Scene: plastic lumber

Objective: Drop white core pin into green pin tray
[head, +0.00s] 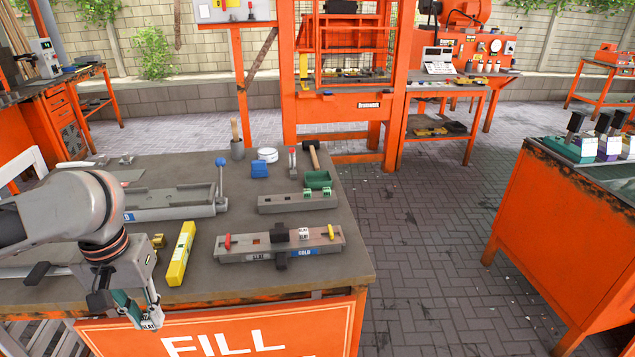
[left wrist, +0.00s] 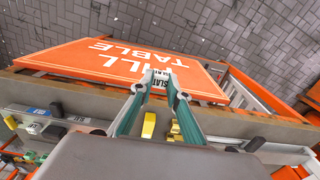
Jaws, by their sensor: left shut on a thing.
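My left gripper (head: 143,318) is shut on a small white piece with black lettering that reads SLAT, which I take as the white core pin (head: 151,319). The gripper hangs past the table's front edge, low at the left. In the left wrist view, the white core pin (left wrist: 160,80) sits between the tips of my left gripper (left wrist: 159,88). The green pin tray (head: 318,179) is a small open green box at the back right of the table, beyond and right of the gripper. The left wrist view does not show it clearly. My right gripper is not in view.
A long grey mould (head: 232,248) with red and yellow end pieces lies at the table's front right. A yellow bar (head: 181,254) lies left of it. A grey block (head: 280,203) lies by the tray. A hammer (head: 314,157) and a blue-knobbed lever (head: 221,172) stand up behind.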

